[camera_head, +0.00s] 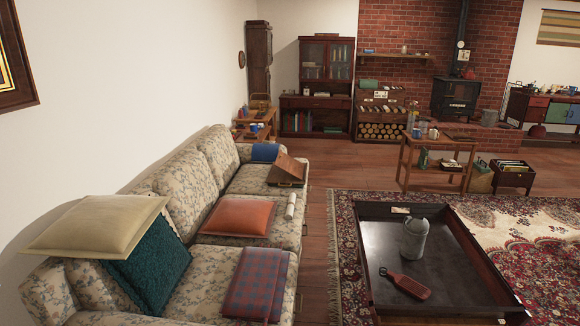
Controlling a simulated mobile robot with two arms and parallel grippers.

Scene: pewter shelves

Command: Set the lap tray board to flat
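A small brown wooden stand with a tilted top board, which looks like the lap tray (287,170), sits on the far seat of the floral sofa (258,182). Its board slopes and is not level. It is small in the picture, so its hinge or support cannot be made out. Neither of my grippers shows in the head view.
An orange cushion (238,217), a white roll (291,206), a plaid blanket (257,283), a teal cushion (150,262) and a beige cushion (97,226) are on the sofa. A low dark table (450,255) holds a grey jug (414,238). Wooden floor lies between sofa and rug.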

